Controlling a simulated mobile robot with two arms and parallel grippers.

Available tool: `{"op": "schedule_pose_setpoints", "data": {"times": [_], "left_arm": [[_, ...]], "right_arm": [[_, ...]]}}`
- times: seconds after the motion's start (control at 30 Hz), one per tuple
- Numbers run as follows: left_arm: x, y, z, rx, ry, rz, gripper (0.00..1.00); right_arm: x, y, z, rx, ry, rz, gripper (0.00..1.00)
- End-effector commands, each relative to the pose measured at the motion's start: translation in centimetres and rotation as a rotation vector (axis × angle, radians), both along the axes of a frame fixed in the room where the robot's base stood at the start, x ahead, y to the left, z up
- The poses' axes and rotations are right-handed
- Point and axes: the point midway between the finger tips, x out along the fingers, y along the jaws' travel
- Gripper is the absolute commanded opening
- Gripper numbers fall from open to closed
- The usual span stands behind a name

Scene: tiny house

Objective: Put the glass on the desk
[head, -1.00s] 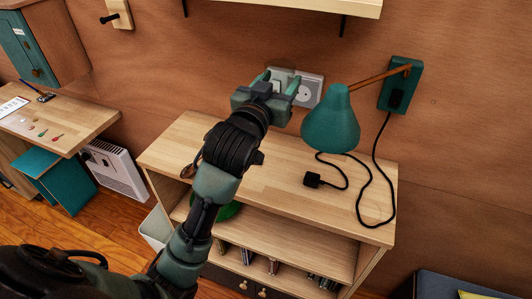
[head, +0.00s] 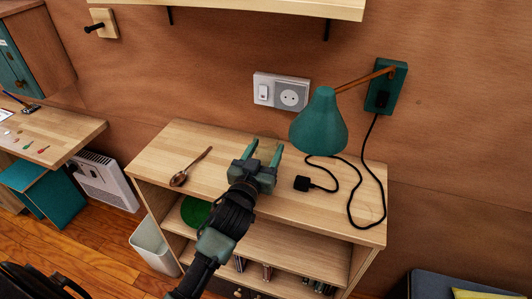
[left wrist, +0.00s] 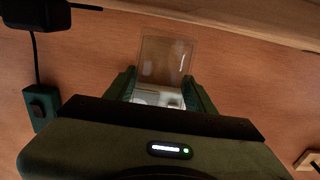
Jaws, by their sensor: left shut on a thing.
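My left gripper (head: 265,152) is over the wooden top of a shelf unit (head: 180,148) in the middle of the head view. In the left wrist view a clear glass (left wrist: 166,62) stands out between the two fingers of the left gripper (left wrist: 160,90), which are shut on it. In the head view the glass is too transparent to make out. A second wooden surface, like a desk (head: 75,130), is at the far left with paper and small items on it. My right gripper is not in view.
A spoon (head: 190,168) lies on the unit's top at left. A green lamp (head: 318,122) hangs over its right part, with a black plug (head: 302,184) and cable below. A wall socket (head: 281,92) is behind.

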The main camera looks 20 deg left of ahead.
Motion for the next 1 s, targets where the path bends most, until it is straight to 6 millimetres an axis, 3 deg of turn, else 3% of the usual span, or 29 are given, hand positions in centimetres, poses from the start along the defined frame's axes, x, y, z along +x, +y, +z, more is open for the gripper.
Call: {"op": "schedule_pose_setpoints", "data": {"times": [0.1,0.47,0.5,0.57,1.0], "left_arm": [[0.0,-0.04,-1.01,0.0,-0.002,-0.001,0.0],[0.0,-0.06,-1.38,0.0,-0.003,-0.002,0.0],[-0.01,-0.05,-1.5,0.0,-0.002,-0.001,0.57],[-0.01,-0.05,-1.41,0.0,-0.002,-0.001,0.74],[-0.53,-0.07,-1.27,0.0,0.0,-0.002,0.76]], "right_arm": [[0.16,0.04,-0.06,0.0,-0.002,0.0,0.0],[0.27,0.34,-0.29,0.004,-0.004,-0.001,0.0],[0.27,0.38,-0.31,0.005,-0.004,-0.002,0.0],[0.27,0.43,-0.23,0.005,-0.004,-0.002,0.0],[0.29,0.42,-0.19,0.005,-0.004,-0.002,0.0]]}}
